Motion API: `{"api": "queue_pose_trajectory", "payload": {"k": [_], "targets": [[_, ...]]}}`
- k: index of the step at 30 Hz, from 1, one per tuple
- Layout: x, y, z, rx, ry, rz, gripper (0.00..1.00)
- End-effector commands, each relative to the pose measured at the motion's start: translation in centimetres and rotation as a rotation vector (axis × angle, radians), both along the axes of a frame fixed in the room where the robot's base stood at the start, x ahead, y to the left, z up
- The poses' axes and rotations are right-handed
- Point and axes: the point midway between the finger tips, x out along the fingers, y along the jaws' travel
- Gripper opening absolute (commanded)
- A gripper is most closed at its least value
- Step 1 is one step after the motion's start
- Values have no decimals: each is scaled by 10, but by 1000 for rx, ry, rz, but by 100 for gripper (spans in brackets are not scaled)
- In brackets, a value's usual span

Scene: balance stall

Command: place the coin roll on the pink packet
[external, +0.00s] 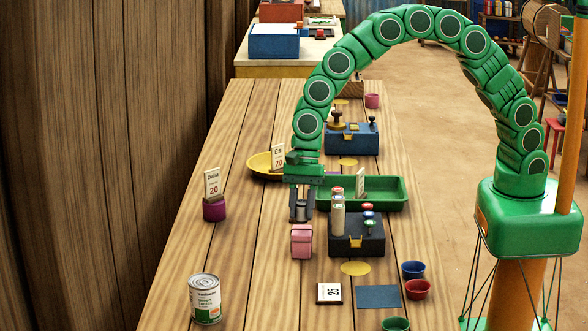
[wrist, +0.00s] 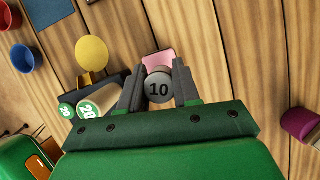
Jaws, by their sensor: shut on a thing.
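My gripper (external: 301,213) points down over the wooden table, its two fingers closed around a coin roll. In the wrist view the coin roll (wrist: 158,90) shows a grey end marked 10 between the fingertips (wrist: 158,72). The pink packet (external: 301,241) stands on the table, just nearer the camera than my fingers in the external view. In the wrist view the packet (wrist: 158,60) shows partly, just past the roll, which hides some of it. I cannot tell the exact gap between roll and packet.
Right of the packet is a dark box (external: 357,241) with upright rolls (external: 338,217) and coloured knobs. A green tray (external: 385,203) lies behind it. A can (external: 205,299), a purple card holder (external: 214,209) and cups (external: 417,289) stand around. Table left of the packet is clear.

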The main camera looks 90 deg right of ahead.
Motion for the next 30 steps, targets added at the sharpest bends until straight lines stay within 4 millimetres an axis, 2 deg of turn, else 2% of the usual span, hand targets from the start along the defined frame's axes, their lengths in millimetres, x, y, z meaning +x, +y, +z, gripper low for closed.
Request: {"api": "queue_pose_trajectory", "payload": {"k": [4,15,16,20,21,30], "targets": [[-1,1,-17,0,1,2,0],[0,0,-20,0,-1,0,0],[0,0,-20,0,-1,0,35],[0,0,-20,0,-1,0,54],[0,0,-20,0,-1,0,58],[0,0,-19,0,-1,0,58]]}}
